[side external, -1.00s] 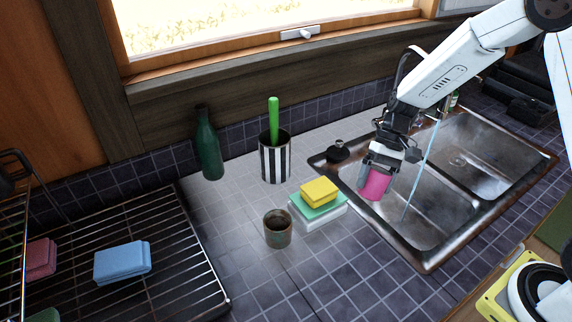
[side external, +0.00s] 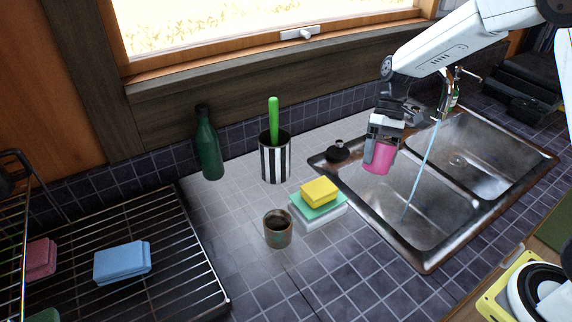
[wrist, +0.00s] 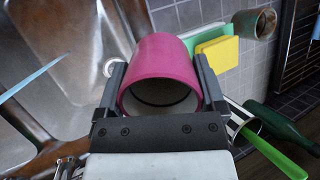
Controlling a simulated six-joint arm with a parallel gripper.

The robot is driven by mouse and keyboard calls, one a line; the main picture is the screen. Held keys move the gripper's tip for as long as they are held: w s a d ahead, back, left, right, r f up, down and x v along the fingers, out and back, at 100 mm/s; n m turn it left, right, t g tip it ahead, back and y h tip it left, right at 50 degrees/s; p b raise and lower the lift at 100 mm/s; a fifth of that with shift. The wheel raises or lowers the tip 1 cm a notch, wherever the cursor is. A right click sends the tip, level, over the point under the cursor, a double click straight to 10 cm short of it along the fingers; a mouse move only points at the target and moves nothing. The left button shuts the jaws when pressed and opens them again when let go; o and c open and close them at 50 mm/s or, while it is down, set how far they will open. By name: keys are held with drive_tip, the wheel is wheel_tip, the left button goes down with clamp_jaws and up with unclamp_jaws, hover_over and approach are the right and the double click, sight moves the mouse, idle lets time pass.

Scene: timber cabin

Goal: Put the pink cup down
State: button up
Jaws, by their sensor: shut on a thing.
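The pink cup (side external: 379,158) is held between the fingers of my gripper (side external: 381,140), above the left basin of the sink (side external: 428,262). In the wrist view the pink cup (wrist: 160,62) sits between the two dark fingers of my gripper (wrist: 160,92), with its open mouth toward the camera. The part of the mouth nearest the palm is hidden by the gripper. The cup is apart from the basin's floor.
Sponges (side external: 319,192) are stacked left of the sink, by a small brown cup (side external: 278,229). Behind stand a striped holder (side external: 275,160) with a green-handled tool and a green bottle (side external: 208,146). A drying rack (side external: 180,235) is at left. Water runs from the tap (side external: 446,95).

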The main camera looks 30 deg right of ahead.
wheel_tip(320, 180, up, 11)
drive_tip(key=s+a+f+m+t+h, duration=0.2)
drive_tip(key=a+m, duration=0.5)
drive_tip(key=a, duration=1.6)
drive_tip(key=s+a+r+m+t+h, duration=0.15)
drive_tip(key=s+a+m, duration=0.25)
drive_tip(key=s+a, duration=0.7)
drive_tip(key=f, duration=0.1)
drive_tip(key=w+a+f, duration=0.1)
drive_tip(key=f, duration=0.1)
drive_tip(key=w+a+f, duration=0.1)
drive_tip(key=f, duration=0.1)
drive_tip(key=shift+a, duration=0.1)
